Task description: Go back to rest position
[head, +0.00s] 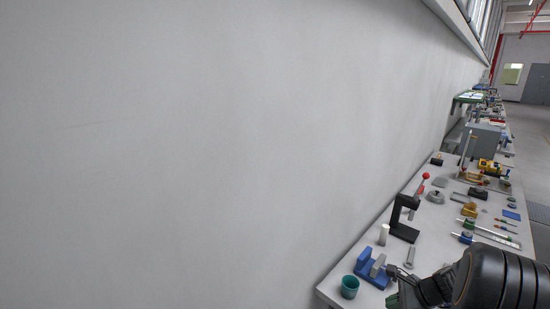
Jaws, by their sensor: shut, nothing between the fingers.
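Whether the arm touches anything there cannot be told.
The bench holds a green cup (349,287), a blue vise (372,270), a black press (403,219) with a red knob, a white cylinder (383,234) and several tools. A plain grey wall (200,150) fills the left. Floor (535,165) shows at right.

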